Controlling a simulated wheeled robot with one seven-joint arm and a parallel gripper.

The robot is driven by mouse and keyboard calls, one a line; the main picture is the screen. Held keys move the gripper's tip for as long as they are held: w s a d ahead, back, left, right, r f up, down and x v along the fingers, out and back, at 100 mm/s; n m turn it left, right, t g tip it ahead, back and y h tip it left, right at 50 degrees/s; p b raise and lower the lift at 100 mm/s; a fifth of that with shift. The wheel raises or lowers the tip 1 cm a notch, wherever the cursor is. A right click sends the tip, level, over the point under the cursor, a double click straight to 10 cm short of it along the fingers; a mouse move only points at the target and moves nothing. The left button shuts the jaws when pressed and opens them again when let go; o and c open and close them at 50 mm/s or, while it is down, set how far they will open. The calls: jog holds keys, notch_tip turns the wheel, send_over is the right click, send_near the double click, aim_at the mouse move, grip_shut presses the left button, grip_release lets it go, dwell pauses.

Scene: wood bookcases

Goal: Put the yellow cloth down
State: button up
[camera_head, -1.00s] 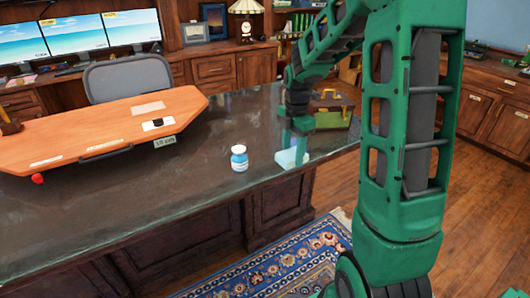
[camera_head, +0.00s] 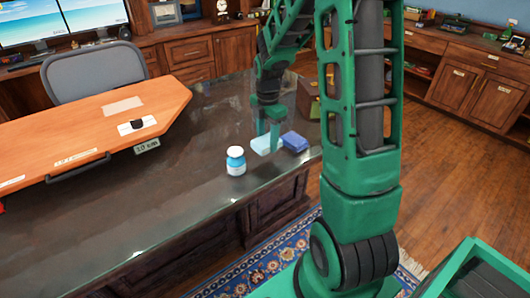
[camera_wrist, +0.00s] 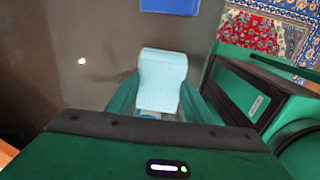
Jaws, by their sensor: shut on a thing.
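My gripper (camera_head: 268,134) is shut on a light blue folded cloth (camera_wrist: 163,72), which sticks out between the two fingers in the wrist view. The cloth looks pale blue, not yellow, and no yellow cloth shows. In the head view the light blue cloth (camera_head: 264,146) is at or just above the dark desk top (camera_head: 200,160), near its right end. I cannot tell whether it touches the desk. A darker blue folded thing (camera_head: 294,142) lies on the desk just right of it, and its edge shows in the wrist view (camera_wrist: 170,5).
An orange wooden board (camera_head: 85,125) covers the desk's left part. A grey chair (camera_head: 95,75) is behind it. A brown case (camera_head: 308,106) is partly hidden behind my arm. Bare desk lies around the bottle.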

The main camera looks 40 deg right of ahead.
aim_at(268, 159)
jog(key=shift+s+d+f, duration=0.1)
jog(key=shift+f, duration=2.6)
jog(key=shift+f, duration=0.25)
